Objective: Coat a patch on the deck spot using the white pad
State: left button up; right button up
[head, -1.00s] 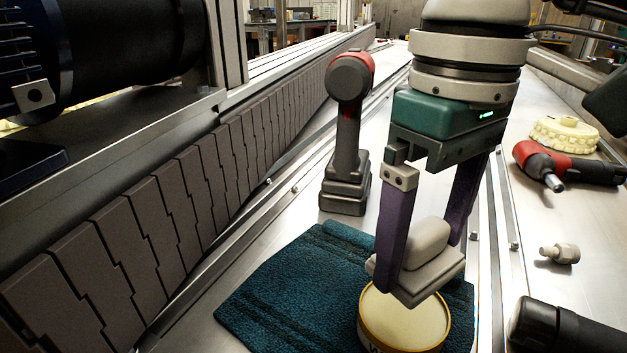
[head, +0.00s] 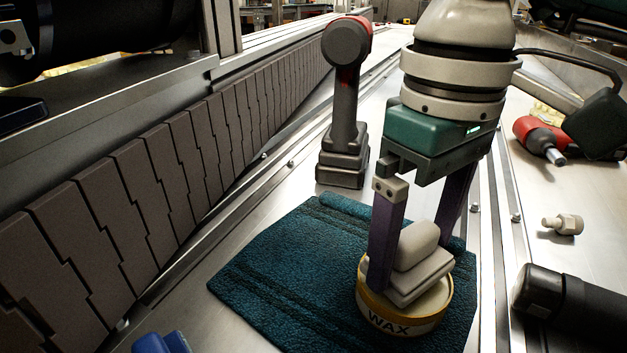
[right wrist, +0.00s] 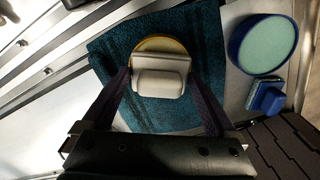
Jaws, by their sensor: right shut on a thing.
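The white pad (head: 420,275) has a rounded grip on a flat layered base. My right gripper (head: 408,240) is shut on its grip, one purple finger on each side. The pad is over the open wax tin (head: 404,322), a yellow tin lettered WAX with pale contents; its underside is hidden, and I cannot tell whether it touches the wax. In the right wrist view the pad (right wrist: 160,75) covers most of the tin (right wrist: 161,43). I cannot make out a marked deck spot. My left gripper is not in view.
The tin stands on a dark teal towel (head: 270,265). A red-and-black drill (head: 344,120) stands behind it. A metal fitting (head: 564,224) and another red-and-black tool (head: 540,138) lie at right. The right wrist view shows a round blue-rimmed green disc (right wrist: 264,44) and a blue-handled sponge (right wrist: 267,97).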

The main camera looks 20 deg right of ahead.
aim_at(420, 233)
jog(key=shift+f, duration=0.25)
dwell(0.3)
jog(key=shift+f+b, duration=0.25)
jog(key=shift+b, duration=0.3)
dwell(0.9)
jog(key=shift+f+b, duration=0.15)
jog(key=shift+b, duration=0.2)
dwell(0.6)
jog(key=shift+r+p, duration=2.1)
jog(key=shift+r, duration=1.55)
jog(key=shift+s, duration=0.1)
